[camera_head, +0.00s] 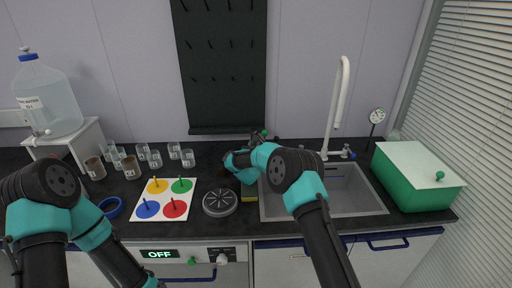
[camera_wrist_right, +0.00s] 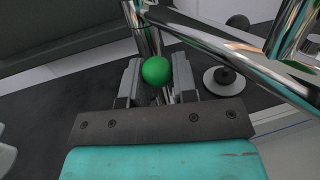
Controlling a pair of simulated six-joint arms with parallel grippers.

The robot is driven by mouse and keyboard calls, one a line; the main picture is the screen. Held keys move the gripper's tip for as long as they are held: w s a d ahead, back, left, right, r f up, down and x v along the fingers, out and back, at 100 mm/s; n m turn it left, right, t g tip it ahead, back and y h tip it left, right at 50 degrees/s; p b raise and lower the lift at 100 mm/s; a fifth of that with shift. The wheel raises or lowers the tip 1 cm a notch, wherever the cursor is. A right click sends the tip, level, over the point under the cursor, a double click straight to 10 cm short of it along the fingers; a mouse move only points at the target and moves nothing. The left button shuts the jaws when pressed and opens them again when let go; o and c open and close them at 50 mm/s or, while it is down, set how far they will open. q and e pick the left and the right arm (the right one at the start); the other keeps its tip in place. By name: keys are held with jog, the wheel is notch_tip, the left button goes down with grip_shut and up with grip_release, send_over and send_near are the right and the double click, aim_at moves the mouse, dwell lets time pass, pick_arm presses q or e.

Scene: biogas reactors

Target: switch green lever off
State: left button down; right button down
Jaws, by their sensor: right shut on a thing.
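The green lever's round knob (camera_wrist_right: 155,71) sits between the two grey fingers of my right gripper (camera_wrist_right: 156,80) in the right wrist view, and the gripper is shut on it. Shiny metal pipes rise right behind it. In the head view a green tip (camera_head: 265,132) shows at the back of the counter, just beyond the right arm, which hides most of the right gripper and the pipework there. My left arm reaches down past the bottom edge, and its gripper is out of view.
A sink (camera_head: 345,190) with a tall white tap (camera_head: 341,95) and a green box (camera_head: 410,180) are at the right. A white board (camera_head: 164,217) with coloured discs, a round grey disc (camera_head: 220,202) and several glass beakers stand left. A front panel display (camera_head: 159,254) reads OFF.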

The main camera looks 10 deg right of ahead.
jog(key=c, duration=0.9)
grip_release()
jog(key=shift+c, duration=0.2)
jog(key=shift+s, duration=0.1)
jog(key=v, duration=1.7)
jog(key=shift+s, duration=0.15)
